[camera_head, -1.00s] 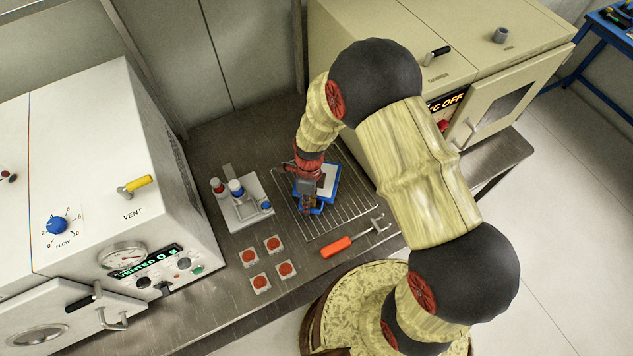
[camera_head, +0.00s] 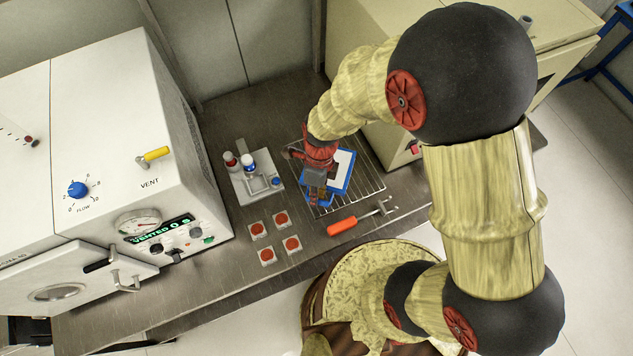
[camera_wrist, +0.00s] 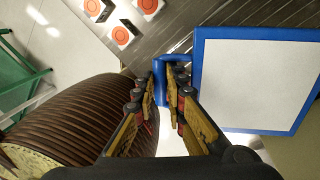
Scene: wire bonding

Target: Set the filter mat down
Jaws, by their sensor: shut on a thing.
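The filter mat (camera_head: 344,172) is a white rectangle in a blue frame with a blue loop handle. In the head view it shows above the wire rack (camera_head: 367,162), partly hidden by my gripper (camera_head: 318,200). I cannot tell whether it touches the rack. In the wrist view the mat (camera_wrist: 258,82) fills the right side, and its handle (camera_wrist: 178,76) lies between the fingertips of my gripper (camera_wrist: 163,88), which is shut on it.
Left of the rack stands a grey holder (camera_head: 258,187) with red and blue capped vials. Several red-centred white squares (camera_head: 258,230) and an orange-handled tool (camera_head: 343,227) lie in front. A white vented oven (camera_head: 130,150) stands left, a beige cabinet (camera_head: 375,150) behind right.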

